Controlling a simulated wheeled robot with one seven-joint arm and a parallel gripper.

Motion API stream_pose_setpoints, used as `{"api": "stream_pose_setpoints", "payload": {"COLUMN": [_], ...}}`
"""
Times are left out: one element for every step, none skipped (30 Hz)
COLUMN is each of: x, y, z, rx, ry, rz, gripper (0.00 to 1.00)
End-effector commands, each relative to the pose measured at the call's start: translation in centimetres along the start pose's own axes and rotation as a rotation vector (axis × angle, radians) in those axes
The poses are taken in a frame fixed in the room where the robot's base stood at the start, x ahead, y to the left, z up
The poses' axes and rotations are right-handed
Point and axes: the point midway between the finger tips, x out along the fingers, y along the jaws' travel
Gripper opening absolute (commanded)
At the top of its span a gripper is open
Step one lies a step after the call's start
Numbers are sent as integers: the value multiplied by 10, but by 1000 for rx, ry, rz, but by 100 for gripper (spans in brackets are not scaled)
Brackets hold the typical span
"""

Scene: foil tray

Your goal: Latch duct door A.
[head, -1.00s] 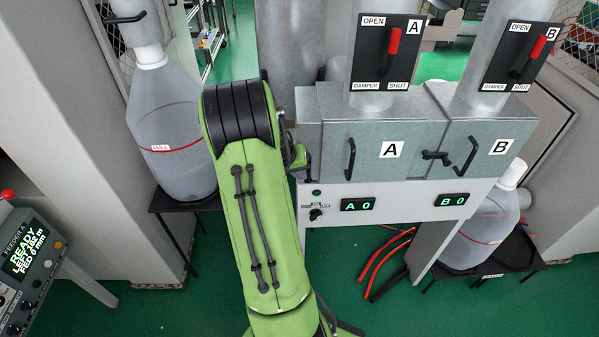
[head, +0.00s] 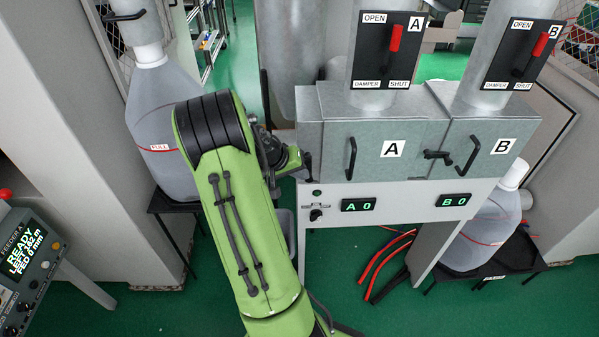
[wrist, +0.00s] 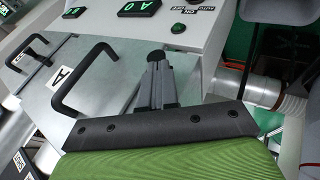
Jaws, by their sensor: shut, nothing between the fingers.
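Duct door A (head: 370,166) is the grey metal panel with the white A label and a black bar handle (head: 350,159) near its left side. It looks closed against its housing. The door also shows in the wrist view (wrist: 64,104), turned sideways, with its handle (wrist: 82,78). No latch of door A shows clearly; its left edge lies beside my gripper. My gripper (head: 306,164) is at that left edge, left of the handle. In the wrist view my gripper (wrist: 153,64) is shut and empty; I cannot tell whether it touches the door.
Door B (head: 490,165) is to the right, with a black latch (head: 436,155) at its left edge. Below are the A display (head: 358,204) and a rotary switch (head: 316,214). A large bottle (head: 160,110) stands left of my arm. Red hoses (head: 390,255) lie on the floor.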

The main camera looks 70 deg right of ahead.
Motion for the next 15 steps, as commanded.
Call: {"api": "stream_pose_setpoints", "payload": {"x": [1, 2, 2, 3, 4, 4, 4, 5, 5, 6, 6, 6, 6, 7, 7], "y": [-1, -1, -1, -2, -2, -2, -2, -1, -1, -1, -1, 0, 0, 0, 0], "z": [1, 1, 1, 1, 2, 2, 2, 2, 2, 2, 2, 2, 2, 2, 2], "rx": [-7, -10, -16, -21, -26, -33, -37, -41, -47, -51, -54, -58, -62, -65, -69], "ry": [1, 2, 4, 5, 7, 9, 11, 12, 14, 16, 17, 19, 20, 21, 23], "rz": [14, 24, 40, 54, 68, 89, 102, 116, 133, 145, 156, 171, 181, 190, 202], "gripper": [0, 0, 0, 0, 0, 0, 0, 0, 0, 0, 0, 0, 0, 0, 0]}}
